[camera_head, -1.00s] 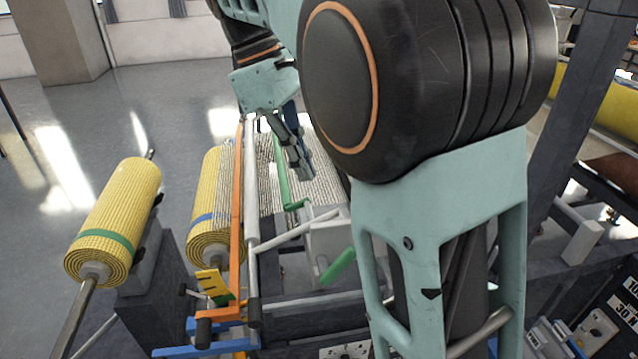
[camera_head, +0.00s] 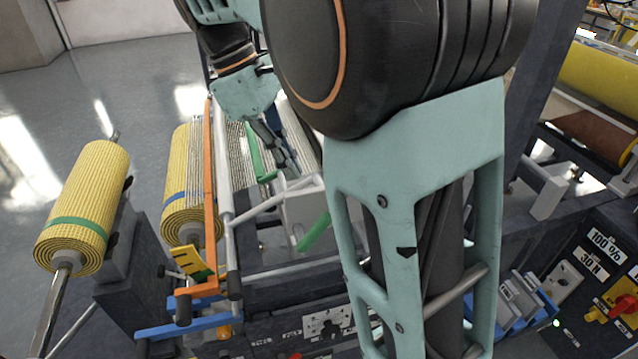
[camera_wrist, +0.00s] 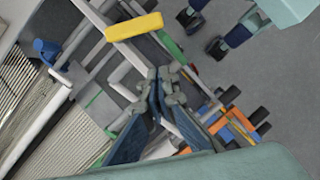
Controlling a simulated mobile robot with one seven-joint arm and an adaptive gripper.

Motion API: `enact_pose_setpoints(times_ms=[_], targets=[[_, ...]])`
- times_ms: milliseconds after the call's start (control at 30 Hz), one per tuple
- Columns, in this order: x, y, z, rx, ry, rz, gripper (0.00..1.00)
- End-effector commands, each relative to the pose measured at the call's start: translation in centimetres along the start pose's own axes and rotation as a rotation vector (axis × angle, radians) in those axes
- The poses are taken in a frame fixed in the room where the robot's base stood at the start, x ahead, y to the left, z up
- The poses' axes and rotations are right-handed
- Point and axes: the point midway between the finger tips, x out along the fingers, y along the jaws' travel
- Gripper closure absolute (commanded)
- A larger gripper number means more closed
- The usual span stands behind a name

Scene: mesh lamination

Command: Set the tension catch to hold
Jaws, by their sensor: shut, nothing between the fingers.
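I cannot tell for sure which part is the tension catch. Two green levers stand out on the unwind stand: an upright one (camera_head: 258,160) and a short slanted one (camera_head: 313,232) in front of the pale block. My gripper (camera_head: 292,168) is shut and empty, pointing down just right of the upright green lever and above the pale block. Contact there cannot be made out. In the wrist view my gripper (camera_wrist: 166,80) has its fingers together, with a yellow bar (camera_wrist: 134,27) beyond the tips. A yellow marked plate (camera_head: 190,264) sits low on the orange bar (camera_head: 209,190).
A yellow mesh roll (camera_head: 85,200) stands at left, another (camera_head: 188,150) behind the orange bar. A blue bar (camera_head: 183,327) juts out at the front. A control panel (camera_head: 600,270) with a red knob (camera_head: 622,305) is at right. My arm hides the middle.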

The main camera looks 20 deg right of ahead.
Motion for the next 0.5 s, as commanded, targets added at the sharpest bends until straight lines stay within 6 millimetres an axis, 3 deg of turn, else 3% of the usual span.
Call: enact_pose_setpoints(times_ms=[167,300,500], targets=[[3.6,-0.1,0.1,0.0,-0.001,-0.002,1.0],[4.0,-0.1,2.2,0.002,0.002,0.001,1.0],[4.7,0.0,3.6,0.0,0.001,0.001,1.0]])
